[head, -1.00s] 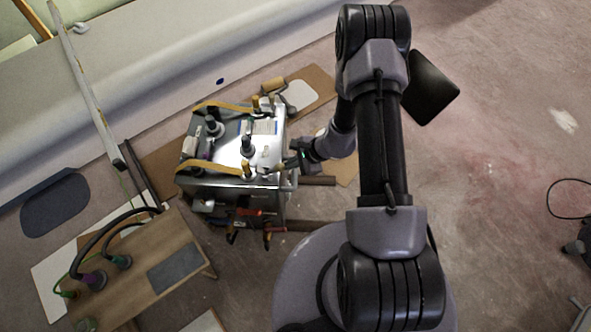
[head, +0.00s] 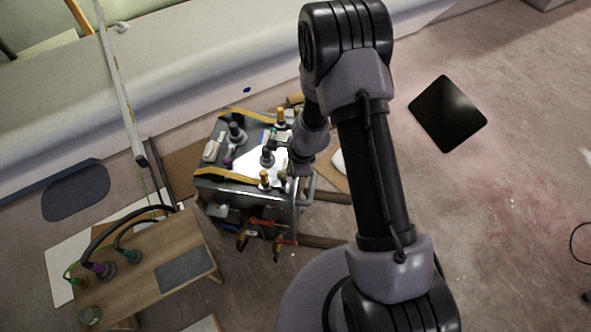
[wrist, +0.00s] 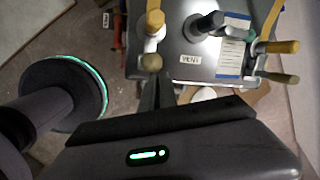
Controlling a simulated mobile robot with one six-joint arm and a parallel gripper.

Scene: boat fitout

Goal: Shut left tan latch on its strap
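Two tan straps run over a grey metal box (head: 245,205). The near strap (head: 225,177) ends by a latch with a yellow-tan handle (head: 264,178), which shows at left in the wrist view (wrist: 155,20) with a round brown knob (wrist: 151,62) below it. The far strap (head: 250,115) ends by a similar latch (head: 281,117), at right in the wrist view (wrist: 275,47). Both handles stick out from the box. My gripper (wrist: 158,78) has its narrow fingers together, empty, just below the left knob; contact is unclear. In the head view my arm partly hides it.
Dark knobs (head: 236,132) and a white label (wrist: 190,59) are on the box lid. Orange-handled tools (head: 262,222) hang at its near side. A wooden bench (head: 150,255) with hoses stands at lower left.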

